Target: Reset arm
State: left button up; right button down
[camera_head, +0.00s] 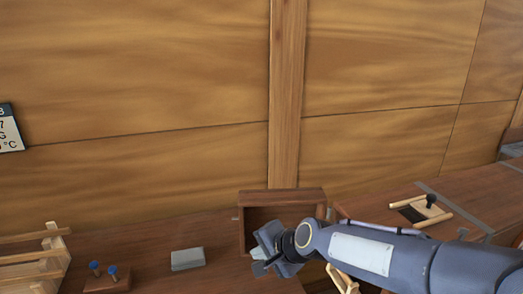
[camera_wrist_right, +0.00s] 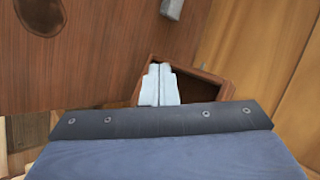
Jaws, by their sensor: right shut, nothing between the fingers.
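My right arm comes in from the right in the head view and ends in the right gripper (camera_head: 262,262), which is in front of an open wooden box (camera_head: 284,197). In the right wrist view the gripper (camera_wrist_right: 159,72) is shut, its two pale fingers side by side with nothing between them. The fingertips overlap the opening of the wooden box (camera_wrist_right: 212,82) in that view; I cannot tell whether they are inside it or in front of it. My left gripper is in neither view.
A grey block (camera_head: 187,259) lies on the wooden bench left of the box. Farther left are a small wooden block with blue-topped pegs (camera_head: 108,276) and a wooden rack (camera_head: 40,262). A panel with light rods and a dark knob (camera_head: 420,211) lies at the right. A wooden wall closes the back.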

jog(key=s+d+r+n, duration=0.3)
jog(key=s+d, duration=0.7)
jog(key=d, duration=0.4)
jog(key=s+d+f+n+h, duration=0.1)
jog(key=s+d, duration=0.3)
jog(key=s, duration=0.4)
jog(key=s+d+f+n+g+h, duration=0.1)
jog(key=s+d+f+n, duration=0.2)
jog(key=s, duration=0.5)
jog(key=shift+s+d+f+h, duration=0.25)
jog(key=shift+d+f+h, duration=0.15)
jog(key=shift+d+f, duration=0.2)
